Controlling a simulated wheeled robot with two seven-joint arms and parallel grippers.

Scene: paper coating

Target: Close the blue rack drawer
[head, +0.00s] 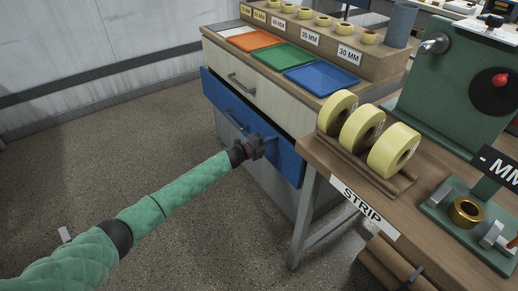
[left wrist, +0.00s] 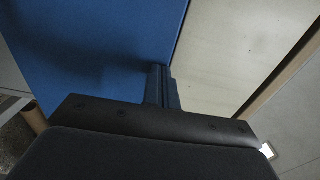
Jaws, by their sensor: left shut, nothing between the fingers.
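The blue rack drawer (head: 285,160) is in the middle of the head view, below a cream drawer, and stands out from the cabinet, so it is partly open. Its blue front also fills the upper left of the left wrist view (left wrist: 90,50). My left gripper (head: 262,143) is shut and empty, right at the drawer's front near its handle. Its shut fingers (left wrist: 163,85) point at the blue front in the left wrist view; I cannot tell whether they touch it. My right gripper is not in view.
The cream drawer (head: 262,90) above is closed. Blue, green and orange trays (head: 283,55) lie on the cabinet top. A wooden table (head: 335,165) with yellow tape rolls (head: 395,150) stands close at the right.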

